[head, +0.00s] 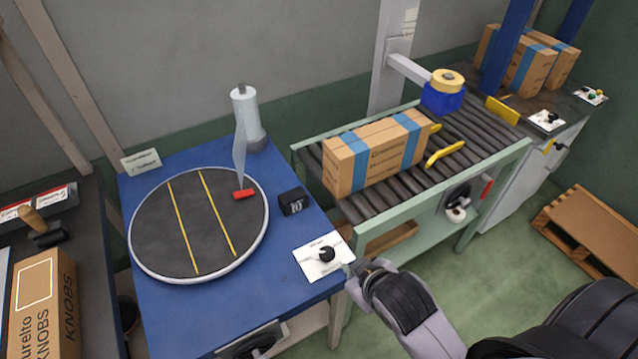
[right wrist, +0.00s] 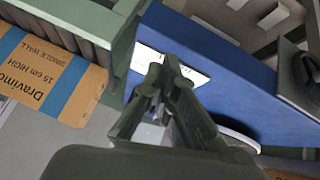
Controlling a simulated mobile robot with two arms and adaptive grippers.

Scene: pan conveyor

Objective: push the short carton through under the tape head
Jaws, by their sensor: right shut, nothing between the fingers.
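The short carton (head: 372,158), brown with blue bands, lies on the near part of the roller conveyor (head: 345,207). In the right wrist view the carton (right wrist: 42,72) shows print reading "15 cm HIGH". The tape head (head: 442,96), a blue block with a yellow roll, hangs from a grey arm over the rollers beyond the carton. My right gripper (head: 352,270) is shut and empty, beside the black knob on the white plate (head: 318,262) at the blue table's corner. Its fingers show in the right wrist view (right wrist: 165,78); contact with the knob is unclear. My left gripper is out of view.
Yellow guides (head: 445,152) stand on the rollers past the carton. The blue table (head: 290,235) bears a round turntable (head: 152,235) and a small black block (head: 293,201). Banded cartons (head: 530,68) stand at the far end. A wooden pallet (head: 590,235) lies on the floor at right.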

